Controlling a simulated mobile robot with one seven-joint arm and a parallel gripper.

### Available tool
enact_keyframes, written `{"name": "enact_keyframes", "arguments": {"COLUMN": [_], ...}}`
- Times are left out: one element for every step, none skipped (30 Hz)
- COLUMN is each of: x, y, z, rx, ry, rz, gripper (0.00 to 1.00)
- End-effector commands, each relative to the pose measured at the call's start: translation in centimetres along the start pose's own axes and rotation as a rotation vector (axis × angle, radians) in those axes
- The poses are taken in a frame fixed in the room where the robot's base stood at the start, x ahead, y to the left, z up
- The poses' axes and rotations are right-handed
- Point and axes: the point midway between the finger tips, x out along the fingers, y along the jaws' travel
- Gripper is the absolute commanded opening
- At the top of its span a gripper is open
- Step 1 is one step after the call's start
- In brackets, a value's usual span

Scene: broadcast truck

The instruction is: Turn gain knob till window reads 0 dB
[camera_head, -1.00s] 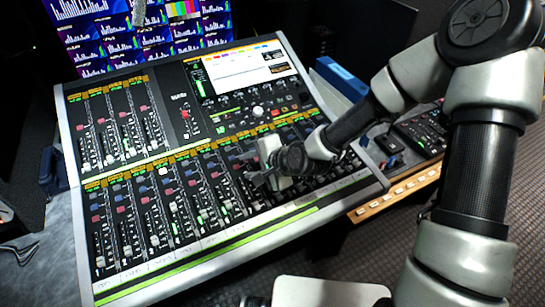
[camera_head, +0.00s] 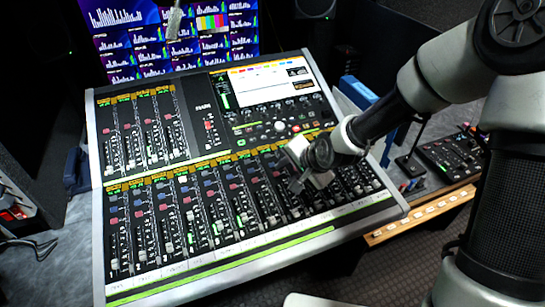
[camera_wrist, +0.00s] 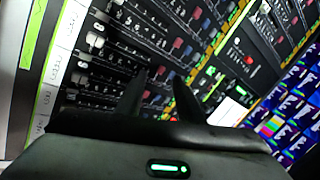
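The mixing console (camera_head: 290,236) fills the middle of the head view, with rows of channel strips, coloured buttons and faders. A round pale knob (camera_head: 279,126) sits below its white screen (camera_head: 268,84), among smaller knobs. I cannot tell which knob is the gain knob, and no window's reading is legible. My gripper (camera_head: 297,186) hangs over the lower bank of strips, right of centre, and hides part of it. In the wrist view my gripper (camera_wrist: 158,78) shows two dark fingers spread apart with nothing between them. I cannot tell whether they touch the panel.
Monitors (camera_head: 125,45) with bar graphs stand behind the console. A blue box (camera_head: 358,92) stands at its right. A smaller black control panel (camera_head: 450,155) and a wooden strip with pale buttons (camera_head: 420,217) lie further right. Carpeted floor shows at the lower right.

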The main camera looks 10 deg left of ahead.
Motion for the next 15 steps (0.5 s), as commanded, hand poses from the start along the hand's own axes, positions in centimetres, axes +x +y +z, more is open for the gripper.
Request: {"name": "enact_keyframes", "arguments": {"x": [2.3, 3.1, 3.9, 4.4, 4.6, 4.7, 4.5, 4.2, 3.7, 3.3, 2.8, 2.2, 1.7, 1.4, 1.1], "y": [-1.4, -2.7, -4.7, -6.4, -8.0, -10.3, -12.1, -13.7, -15.6, -16.9, -18.1, -19.4, -20.1, -20.8, -21.3], "z": [-0.4, -0.7, -1.1, -1.4, -1.5, -1.7, -1.7, -1.6, -1.5, -1.4, -1.3, -1.1, -1.0, -0.9, -0.9], "rx": [-0.117, -0.2, -0.323, -0.417, -0.509, -0.624, -0.706, -0.781, -0.87, -0.929, -0.98, -1.035, -1.067, -1.093, -1.117], "ry": [0.016, 0.026, 0.042, 0.057, 0.072, 0.094, 0.111, 0.128, 0.15, 0.164, 0.178, 0.193, 0.203, 0.211, 0.216], "rz": [-0.008, -0.008, -0.007, -0.006, -0.002, 0.001, 0.004, 0.007, 0.012, 0.015, 0.019, 0.023, 0.027, 0.029, 0.033], "gripper": [0.34, 0.34, 0.34, 0.34, 0.34, 0.34, 0.34, 0.34, 0.34, 0.34, 0.34, 0.34, 0.34, 0.34, 0.34]}}
